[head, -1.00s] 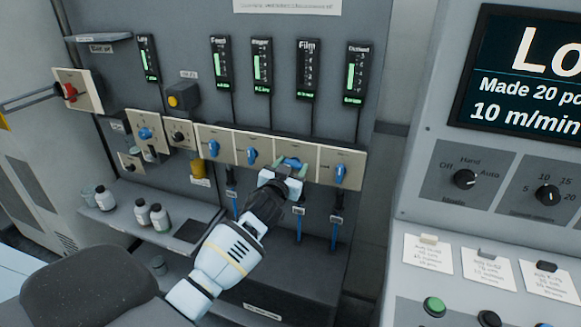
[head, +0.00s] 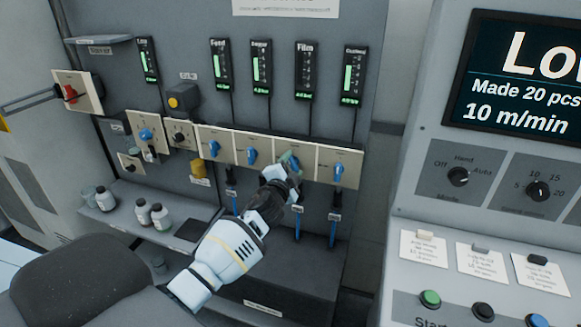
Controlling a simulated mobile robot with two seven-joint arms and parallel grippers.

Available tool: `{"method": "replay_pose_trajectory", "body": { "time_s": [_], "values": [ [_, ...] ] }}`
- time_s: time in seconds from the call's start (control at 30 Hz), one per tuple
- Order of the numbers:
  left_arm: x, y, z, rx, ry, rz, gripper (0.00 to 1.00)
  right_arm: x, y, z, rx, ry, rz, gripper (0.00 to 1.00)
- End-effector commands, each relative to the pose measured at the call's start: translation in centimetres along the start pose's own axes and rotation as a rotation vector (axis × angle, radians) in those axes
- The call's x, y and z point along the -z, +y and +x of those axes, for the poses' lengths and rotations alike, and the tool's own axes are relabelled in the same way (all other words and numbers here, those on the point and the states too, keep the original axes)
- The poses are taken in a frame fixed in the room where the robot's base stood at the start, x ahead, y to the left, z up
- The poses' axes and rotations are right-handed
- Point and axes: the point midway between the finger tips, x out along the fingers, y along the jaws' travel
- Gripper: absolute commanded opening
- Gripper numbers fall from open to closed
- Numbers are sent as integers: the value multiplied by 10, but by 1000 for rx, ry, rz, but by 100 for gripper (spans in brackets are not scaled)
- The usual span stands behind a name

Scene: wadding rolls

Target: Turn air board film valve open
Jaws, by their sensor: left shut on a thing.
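The film valve (head: 287,157) is the blue handle on the third plate of the valve row, below the Film gauge (head: 304,71). The handle is mostly hidden by my left gripper (head: 289,160), which is shut on it. The Film gauge shows no tall green bar, unlike its neighbours. The other blue handles, such as the feed valve (head: 214,148) and the right-end valve (head: 338,170), stand near upright. My right gripper is not in view.
A red switch (head: 70,93) and a yellow button (head: 173,102) sit on the board to the left. White bottles (head: 160,217) stand on a lower shelf. The control console (head: 480,230) with knobs and buttons stands close on the right.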

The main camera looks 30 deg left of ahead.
Motion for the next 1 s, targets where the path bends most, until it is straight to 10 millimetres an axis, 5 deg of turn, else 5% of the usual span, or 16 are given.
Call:
{"method": "replay_pose_trajectory", "body": {
  "time_s": [0.5,1.0],
  "values": [
    [0,1,0,0,0,391,32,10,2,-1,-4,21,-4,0],
    [-1,3,0,-1,-1,496,32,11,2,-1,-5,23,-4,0]
  ]
}}
